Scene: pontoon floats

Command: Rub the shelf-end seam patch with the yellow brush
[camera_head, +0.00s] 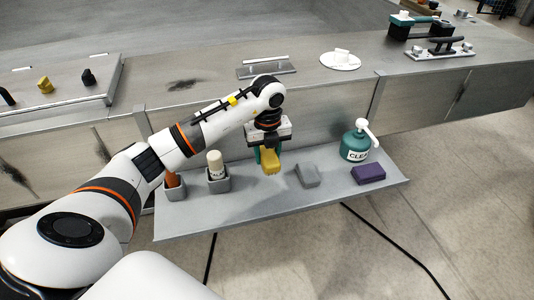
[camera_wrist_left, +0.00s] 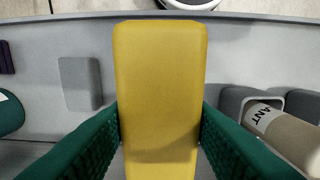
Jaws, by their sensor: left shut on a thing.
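My left gripper (camera_head: 268,150) is shut on the yellow brush (camera_head: 271,164), a block held above the middle of the grey shelf (camera_head: 255,207). In the left wrist view the brush (camera_wrist_left: 160,85) stands between the green finger pads, its lower part running out of the frame. Dark marks show on the pontoon: a smudge on the deck top (camera_head: 183,85), a streak on the side left of the shelf (camera_head: 101,146), and a streak on the side at right (camera_head: 461,91). I cannot tell which is the shelf-end seam patch. The brush is apart from these marks. My right gripper is not in view.
On the shelf are an orange-handled tool (camera_head: 174,179) and a beige bottle (camera_head: 216,166) in grey holders, a grey block (camera_head: 307,175), a purple block (camera_head: 368,174) and a green cleaner bottle (camera_head: 355,145). Deck fittings include a grey plate (camera_head: 267,68) and a white disc (camera_head: 341,61).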

